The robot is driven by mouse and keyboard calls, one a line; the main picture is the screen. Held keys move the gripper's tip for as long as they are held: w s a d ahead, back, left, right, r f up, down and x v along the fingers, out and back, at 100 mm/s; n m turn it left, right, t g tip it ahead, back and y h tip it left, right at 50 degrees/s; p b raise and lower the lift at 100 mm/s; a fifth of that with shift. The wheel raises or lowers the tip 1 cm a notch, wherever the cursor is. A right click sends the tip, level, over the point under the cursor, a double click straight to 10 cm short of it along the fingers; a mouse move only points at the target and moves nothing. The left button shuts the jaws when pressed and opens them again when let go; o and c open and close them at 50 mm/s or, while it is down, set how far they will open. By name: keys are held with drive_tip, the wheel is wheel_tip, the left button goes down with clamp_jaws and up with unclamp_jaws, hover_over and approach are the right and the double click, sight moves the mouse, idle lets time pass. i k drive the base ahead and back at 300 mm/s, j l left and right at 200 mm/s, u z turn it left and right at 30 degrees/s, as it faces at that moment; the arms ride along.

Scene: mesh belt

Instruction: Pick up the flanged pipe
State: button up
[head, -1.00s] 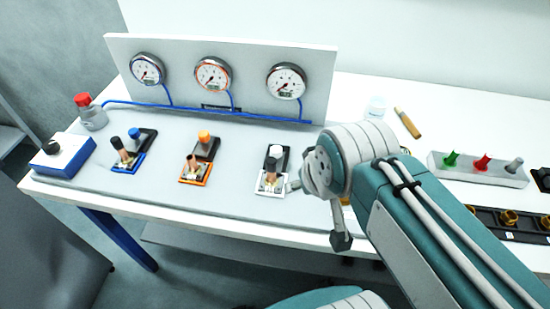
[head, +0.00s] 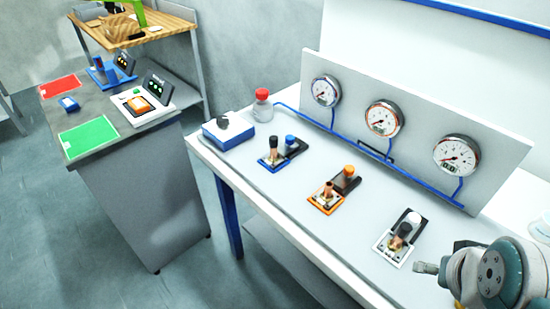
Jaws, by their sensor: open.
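I cannot make out a flanged pipe for certain in the head view. Small upright pipe-like pieces stand on the blue-based fixture (head: 268,165), the orange-based fixture (head: 317,204) and the white-based fixture (head: 384,246) on the bench. The piece on the orange-based fixture is copper-coloured. My gripper (head: 428,268) shows only in part at the lower right, with one grey finger end sticking out left of my wrist. The rest is hidden or out of frame, and I see nothing held.
A panel with three gauges (head: 382,118) stands along the back of the white bench.

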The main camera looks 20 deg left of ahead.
sight(325, 198)
drive_tip(key=i+j+z, duration=0.15)
drive_tip(key=j, duration=0.5)
drive_tip(key=j+z, duration=0.15)
drive_tip(key=j, duration=0.55)
drive_tip(key=i, duration=0.05)
